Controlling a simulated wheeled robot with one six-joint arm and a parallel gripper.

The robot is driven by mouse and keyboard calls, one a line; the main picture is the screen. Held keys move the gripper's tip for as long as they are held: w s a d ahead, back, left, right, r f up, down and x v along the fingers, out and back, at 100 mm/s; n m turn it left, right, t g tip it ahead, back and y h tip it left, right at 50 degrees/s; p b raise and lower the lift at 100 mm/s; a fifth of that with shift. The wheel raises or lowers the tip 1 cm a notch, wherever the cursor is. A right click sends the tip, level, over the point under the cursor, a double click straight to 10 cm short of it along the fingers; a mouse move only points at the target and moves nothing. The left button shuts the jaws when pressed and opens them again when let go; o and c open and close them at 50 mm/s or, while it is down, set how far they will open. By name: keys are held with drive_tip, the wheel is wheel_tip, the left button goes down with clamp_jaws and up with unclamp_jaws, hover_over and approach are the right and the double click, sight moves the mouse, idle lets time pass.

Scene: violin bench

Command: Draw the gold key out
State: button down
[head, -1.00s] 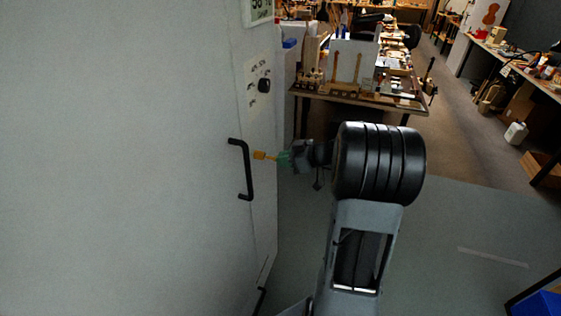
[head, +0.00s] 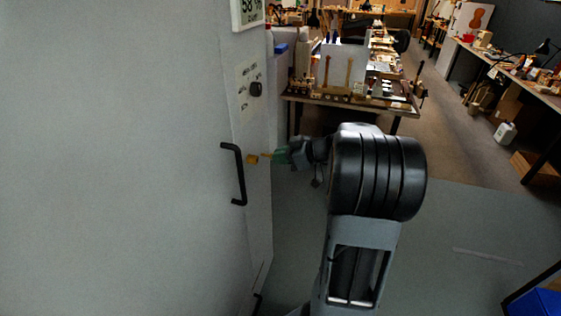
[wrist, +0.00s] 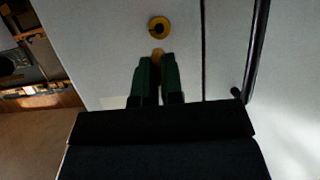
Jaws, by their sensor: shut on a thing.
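The gold key (wrist: 157,58) is pinched between the green fingertips of my gripper (wrist: 157,80) in the wrist view. The round gold lock (wrist: 159,27) with a dark keyhole is on the pale cabinet front. In the wrist view, a small pale gap shows between the key's end and the lock. In the head view, the lock (head: 252,160) is right of the black handle, and the key (head: 266,156) is a thin gold piece between it and my gripper (head: 281,155). Most of the key is hidden by the fingers.
The black bar handle (head: 235,174) stands out from the cabinet (head: 130,160) just left of the lock. A black knob (head: 256,89) and a display (head: 248,12) are above. A cluttered workbench (head: 350,100) stands behind.

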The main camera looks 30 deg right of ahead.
drive_tip(key=shift+r, duration=2.1)
